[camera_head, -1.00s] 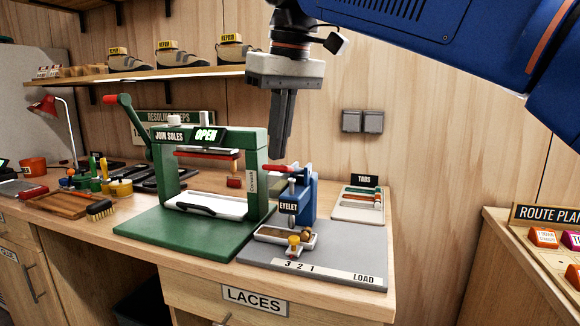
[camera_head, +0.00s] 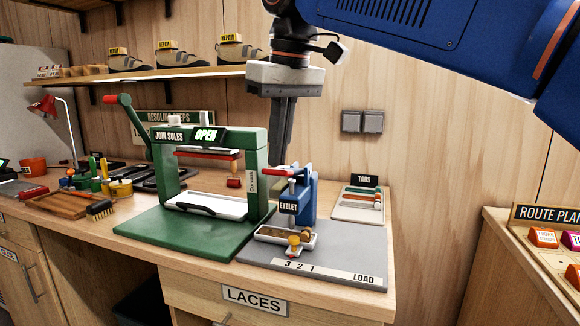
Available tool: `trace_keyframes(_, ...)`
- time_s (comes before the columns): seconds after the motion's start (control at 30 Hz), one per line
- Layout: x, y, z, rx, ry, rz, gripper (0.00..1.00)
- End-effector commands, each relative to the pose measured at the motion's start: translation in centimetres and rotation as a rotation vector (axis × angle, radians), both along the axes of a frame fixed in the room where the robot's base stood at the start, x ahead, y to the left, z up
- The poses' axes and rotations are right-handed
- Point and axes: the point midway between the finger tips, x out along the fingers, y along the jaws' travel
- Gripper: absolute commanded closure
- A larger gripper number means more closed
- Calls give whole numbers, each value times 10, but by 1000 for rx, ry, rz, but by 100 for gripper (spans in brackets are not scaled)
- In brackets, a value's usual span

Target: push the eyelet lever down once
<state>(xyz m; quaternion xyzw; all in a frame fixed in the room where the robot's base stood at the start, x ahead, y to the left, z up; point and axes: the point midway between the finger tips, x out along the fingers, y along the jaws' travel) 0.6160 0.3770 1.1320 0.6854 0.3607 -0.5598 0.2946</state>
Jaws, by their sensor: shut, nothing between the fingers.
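The eyelet press is a small blue stand (camera_head: 304,197) with an "EYELET" sign (camera_head: 288,206), on a grey base plate at the front right of the bench. Its lever with a red handle (camera_head: 277,168) sticks out to the left at the top of the press. A metal plunger points down over a small tray (camera_head: 284,237) holding a shoe-like piece, with a yellow knob in front. My gripper (camera_head: 279,160) points down with its fingers together and empty. Its tips are at the red handle in the picture; I cannot tell whether they touch it.
A green "JOIN SOLES" press (camera_head: 166,185) stands close on the left, its display reading OPEN. A "TABS" tray (camera_head: 357,206) lies to the right. The grey plate (camera_head: 345,254) is bare at right, marked 3 2 1 and LOAD. A shelf with shoes (camera_head: 180,72) is behind.

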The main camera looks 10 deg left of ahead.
Motion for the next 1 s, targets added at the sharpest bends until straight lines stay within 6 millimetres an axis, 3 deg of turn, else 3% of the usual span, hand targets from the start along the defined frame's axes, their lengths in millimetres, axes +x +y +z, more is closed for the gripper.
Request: trace_keyframes(1.0,-2,0,-42,-2,1,0,100)
